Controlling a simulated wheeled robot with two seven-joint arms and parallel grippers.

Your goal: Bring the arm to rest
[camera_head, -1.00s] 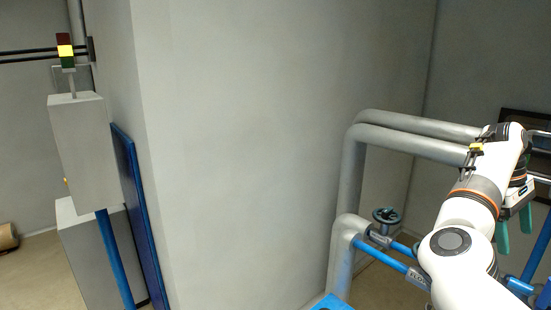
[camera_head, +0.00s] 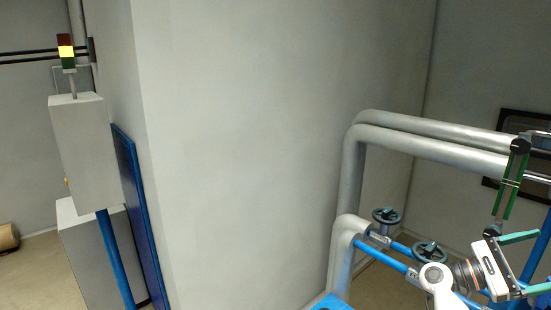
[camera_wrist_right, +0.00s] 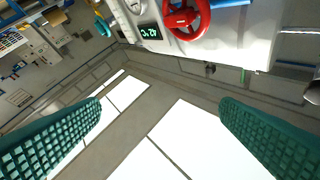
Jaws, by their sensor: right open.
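My right arm shows at the lower right of the head view. Its gripper (camera_head: 532,264) has two green fingers spread apart, with nothing between them. In the right wrist view, the same gripper (camera_wrist_right: 162,104) has its ridged green fingers wide apart and empty, one at each side. My left arm and gripper are out of view.
Dark handwheels (camera_head: 386,215) sit on blue pipes left of and above my right arm. Thick grey pipes (camera_head: 440,143) run behind it. A large grey wall (camera_head: 270,130) fills the middle. The wrist view shows a red handwheel (camera_wrist_right: 188,18) beside a small display (camera_wrist_right: 150,32).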

